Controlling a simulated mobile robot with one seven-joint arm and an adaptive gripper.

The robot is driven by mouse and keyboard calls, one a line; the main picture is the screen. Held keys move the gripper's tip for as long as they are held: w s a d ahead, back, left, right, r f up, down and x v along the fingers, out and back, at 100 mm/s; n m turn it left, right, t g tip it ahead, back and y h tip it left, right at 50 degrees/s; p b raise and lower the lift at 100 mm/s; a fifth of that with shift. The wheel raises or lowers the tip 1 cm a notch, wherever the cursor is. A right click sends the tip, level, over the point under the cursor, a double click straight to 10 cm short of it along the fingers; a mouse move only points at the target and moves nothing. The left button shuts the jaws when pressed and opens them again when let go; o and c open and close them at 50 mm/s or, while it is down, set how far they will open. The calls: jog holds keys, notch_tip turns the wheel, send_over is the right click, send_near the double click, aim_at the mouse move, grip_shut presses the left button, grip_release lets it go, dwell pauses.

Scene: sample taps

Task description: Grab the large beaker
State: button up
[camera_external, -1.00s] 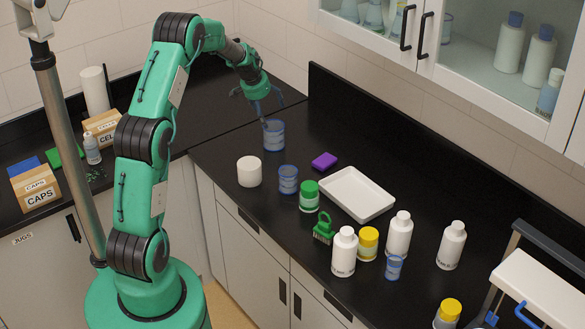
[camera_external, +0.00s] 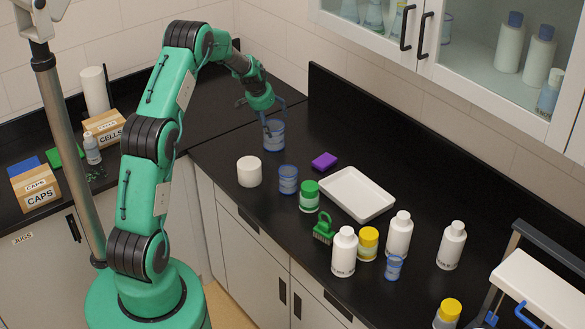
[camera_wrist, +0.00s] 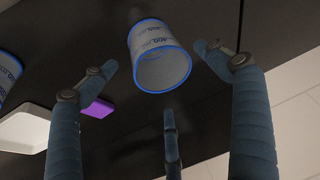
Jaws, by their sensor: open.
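The large beaker (camera_external: 275,138) is clear with a blue rim and stands upright at the far left part of the black counter. It also shows in the wrist view (camera_wrist: 160,52), at the upper middle, with its open mouth facing me. My gripper (camera_external: 264,119) is open just above and around the beaker's top in the outside view. In the wrist view my gripper's fingers (camera_wrist: 157,72) are spread, one left of the beaker, one right and one below, with gaps between them and it. The beaker appears empty.
A smaller beaker (camera_external: 288,180) and a white cylinder (camera_external: 249,171) stand in front of it. A purple sponge (camera_external: 324,161) and white tray (camera_external: 356,195) lie to the right. Several bottles stand beyond. The counter's raised back edge (camera_external: 345,100) runs behind.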

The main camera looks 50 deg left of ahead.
aim_at(273, 126)
jog(key=shift+x, duration=2.5)
jog(key=shift+a, duration=0.15)
jog(key=c, duration=1)
